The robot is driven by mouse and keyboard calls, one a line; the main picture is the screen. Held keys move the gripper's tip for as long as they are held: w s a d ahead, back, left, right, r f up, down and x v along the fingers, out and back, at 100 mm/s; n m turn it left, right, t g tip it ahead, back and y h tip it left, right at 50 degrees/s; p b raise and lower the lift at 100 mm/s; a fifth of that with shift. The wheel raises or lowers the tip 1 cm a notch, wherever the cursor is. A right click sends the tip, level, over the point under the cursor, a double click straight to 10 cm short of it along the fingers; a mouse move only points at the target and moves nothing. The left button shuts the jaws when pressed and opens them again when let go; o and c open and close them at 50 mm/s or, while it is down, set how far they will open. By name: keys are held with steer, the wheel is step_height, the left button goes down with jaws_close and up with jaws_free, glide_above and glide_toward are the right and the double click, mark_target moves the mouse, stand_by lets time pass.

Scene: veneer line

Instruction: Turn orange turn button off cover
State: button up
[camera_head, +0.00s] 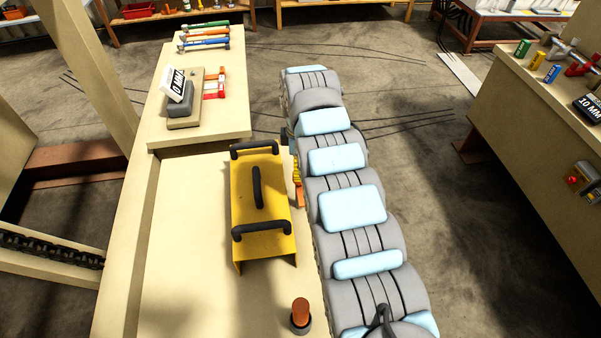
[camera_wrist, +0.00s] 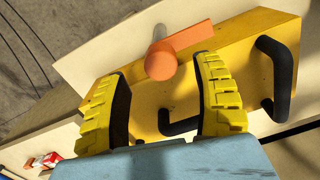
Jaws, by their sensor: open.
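The yellow cover (camera_head: 243,190) with black handles stands on the cream bench beside my arm; it also fills much of the wrist view (camera_wrist: 262,62). The orange turn button (camera_wrist: 190,42) has a round hub and a flat lever. In the wrist view its lever points right and overlaps the cover. A small orange part of it shows at the cover's right side in the head view (camera_head: 300,197). My gripper (camera_wrist: 163,70) is open, its yellow fingers on either side of the hub in the picture. Contact cannot be told. In the head view my arm partly hides the gripper (camera_head: 297,172).
A brown-orange knob (camera_head: 300,312) stands near the bench front. A tool stand with a 10 MM label (camera_head: 180,100) and several hammers (camera_head: 205,37) lie farther back. Another bench (camera_head: 530,120) stands at the right across open floor.

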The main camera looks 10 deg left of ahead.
step_height(320, 180, up, 7)
stand_by(0.3)
stand_by(0.5)
